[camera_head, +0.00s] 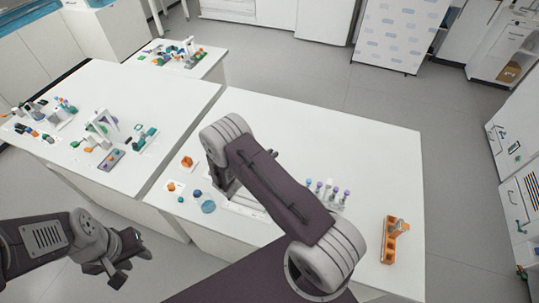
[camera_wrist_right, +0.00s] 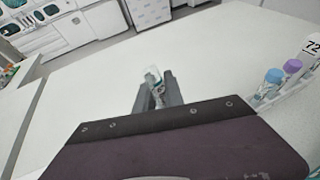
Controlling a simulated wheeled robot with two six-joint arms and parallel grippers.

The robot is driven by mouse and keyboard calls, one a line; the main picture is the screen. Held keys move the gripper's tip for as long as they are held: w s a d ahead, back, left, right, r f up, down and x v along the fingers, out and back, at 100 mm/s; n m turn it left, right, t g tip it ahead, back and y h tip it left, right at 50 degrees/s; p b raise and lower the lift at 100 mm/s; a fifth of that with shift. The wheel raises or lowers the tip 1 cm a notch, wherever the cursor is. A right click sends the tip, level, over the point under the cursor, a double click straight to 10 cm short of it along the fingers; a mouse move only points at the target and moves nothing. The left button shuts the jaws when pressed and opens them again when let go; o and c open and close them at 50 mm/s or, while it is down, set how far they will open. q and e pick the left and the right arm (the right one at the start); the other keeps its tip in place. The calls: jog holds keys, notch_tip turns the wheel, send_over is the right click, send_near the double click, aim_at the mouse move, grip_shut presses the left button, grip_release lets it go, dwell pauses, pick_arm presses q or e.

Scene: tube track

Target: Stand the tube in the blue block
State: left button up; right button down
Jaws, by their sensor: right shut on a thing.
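My right gripper (camera_wrist_right: 158,98) is shut on a small clear tube (camera_wrist_right: 152,77) with some teal on it, in the right wrist view. The tube tilts between the fingers above the white table. In the head view my right arm hides most of that gripper and the tube. I cannot make out the blue block in either view; the arm may cover it. My left gripper (camera_head: 127,265) is at the lower left of the head view, off the table's edge, with its fingers apart and nothing clearly between them.
A rack of purple- and blue-capped tubes (camera_head: 326,192) stands right of my right arm. An orange stand (camera_head: 394,242) is farther right. A blue flask (camera_head: 208,206) and orange pieces (camera_head: 187,162) lie left. The table's back right is clear.

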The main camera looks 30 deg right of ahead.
jog(key=shift+f+b, duration=1.4)
jog(key=shift+f, duration=0.8)
jog(key=shift+f, duration=0.1)
jog(key=shift+b, duration=0.35)
jog(key=shift+f, duration=0.1)
